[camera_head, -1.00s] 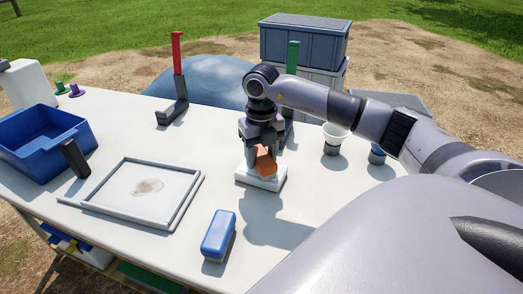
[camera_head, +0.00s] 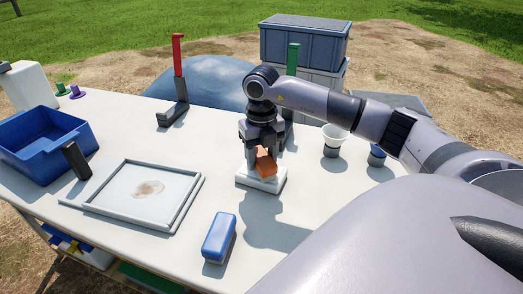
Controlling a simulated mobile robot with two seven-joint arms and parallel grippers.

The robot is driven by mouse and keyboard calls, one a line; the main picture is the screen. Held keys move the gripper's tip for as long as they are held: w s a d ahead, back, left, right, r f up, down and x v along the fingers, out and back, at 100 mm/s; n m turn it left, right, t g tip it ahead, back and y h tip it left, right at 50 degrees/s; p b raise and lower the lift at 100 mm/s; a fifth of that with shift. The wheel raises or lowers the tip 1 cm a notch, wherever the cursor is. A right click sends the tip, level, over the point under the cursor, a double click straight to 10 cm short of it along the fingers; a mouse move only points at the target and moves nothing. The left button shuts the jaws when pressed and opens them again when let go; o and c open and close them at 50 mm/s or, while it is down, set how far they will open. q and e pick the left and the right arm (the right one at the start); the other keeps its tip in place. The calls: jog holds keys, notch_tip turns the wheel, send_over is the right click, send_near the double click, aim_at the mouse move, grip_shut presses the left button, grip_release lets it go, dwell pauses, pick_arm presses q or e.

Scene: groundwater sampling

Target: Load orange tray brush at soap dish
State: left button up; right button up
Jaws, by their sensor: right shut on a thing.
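The orange brush (camera_head: 265,162) is tilted in my right gripper (camera_head: 259,150), which is shut on it. The gripper points down over the white soap dish (camera_head: 262,184) near the middle of the table. The brush's lower end is at the dish's top; I cannot tell whether it touches. The jaws hide part of the brush. The tray (camera_head: 140,194) with a brownish stain lies flat to the left, apart from the gripper. My left gripper does not show.
A blue brush-like block (camera_head: 219,237) lies in front of the dish. A blue bin (camera_head: 45,143) stands at the left. A white cup (camera_head: 334,139) is right of the gripper. Red-handled (camera_head: 178,60) and green-handled (camera_head: 292,60) upright tools stand at the back. The table between tray and dish is clear.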

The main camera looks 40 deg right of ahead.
aim_at(261, 156)
jog(key=shift+r+p, duration=2.45)
jog(key=shift+r, duration=0.85)
jog(key=shift+a, duration=0.1)
jog(key=s+a+r+m+p, duration=0.2)
jog(key=a+m, duration=0.7)
jog(key=m, duration=0.7)
jog(key=s+a+r+m+p, duration=0.2)
jog(key=a+m, duration=0.6)
jog(key=m, duration=0.8)
jog(key=shift+a+r+p, duration=0.35)
jog(key=shift+a+r, duration=0.05)
jog(key=shift+r, duration=0.5)
